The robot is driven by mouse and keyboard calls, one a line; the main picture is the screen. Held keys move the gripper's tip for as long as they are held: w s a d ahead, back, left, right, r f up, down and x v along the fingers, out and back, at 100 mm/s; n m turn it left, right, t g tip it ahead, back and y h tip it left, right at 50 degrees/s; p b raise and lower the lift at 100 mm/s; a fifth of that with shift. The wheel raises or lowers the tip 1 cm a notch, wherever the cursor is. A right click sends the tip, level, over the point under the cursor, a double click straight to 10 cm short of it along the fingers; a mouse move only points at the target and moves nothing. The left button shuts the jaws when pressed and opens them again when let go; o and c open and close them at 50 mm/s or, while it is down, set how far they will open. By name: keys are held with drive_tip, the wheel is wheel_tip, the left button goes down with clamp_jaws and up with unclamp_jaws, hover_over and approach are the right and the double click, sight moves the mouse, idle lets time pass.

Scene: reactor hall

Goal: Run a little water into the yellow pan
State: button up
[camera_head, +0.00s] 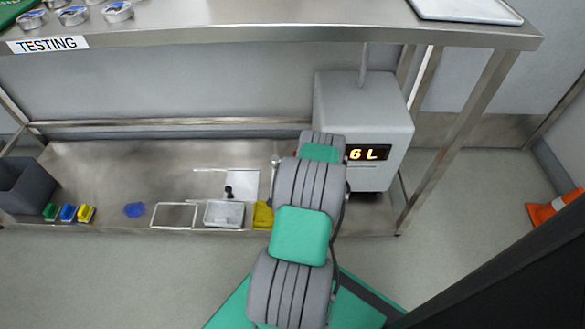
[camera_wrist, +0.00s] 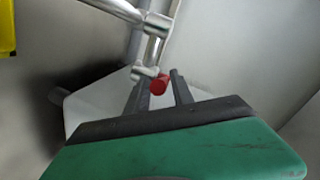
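The yellow pan (camera_head: 263,215) sits at the front edge of the steel lower shelf, partly hidden by my arm. A yellow piece, likely the pan, shows at the upper left of the wrist view (camera_wrist: 7,28). A grey water tank (camera_head: 363,115) with a lit "6 L" display stands right of my arm. In the wrist view, a shiny metal tap (camera_wrist: 152,45) has a red-tipped handle (camera_wrist: 159,84). My gripper (camera_wrist: 157,80) has its two dark fingers apart, with the red tip showing between them. Contact cannot be told. My arm hides the gripper in the head view.
On the shelf, left of the pan, are a metal tray (camera_head: 224,214), a white-framed outline (camera_head: 174,216), a blue item (camera_head: 134,210) and coloured blocks (camera_head: 68,213). The bench (camera_head: 270,22) overhangs the back. An orange cone (camera_head: 555,207) stands at right.

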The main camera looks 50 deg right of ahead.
drive_tip(key=shift+o, duration=0.8)
drive_tip(key=shift+w, duration=0.1)
drive_tip(key=shift+a, duration=0.15)
drive_tip(key=p+v, duration=0.2)
drive_tip(key=v, duration=0.5)
drive_tip(key=shift+s+a, duration=0.2)
drive_tip(key=shift+s, duration=0.05)
drive_tip(key=shift+r, duration=0.1)
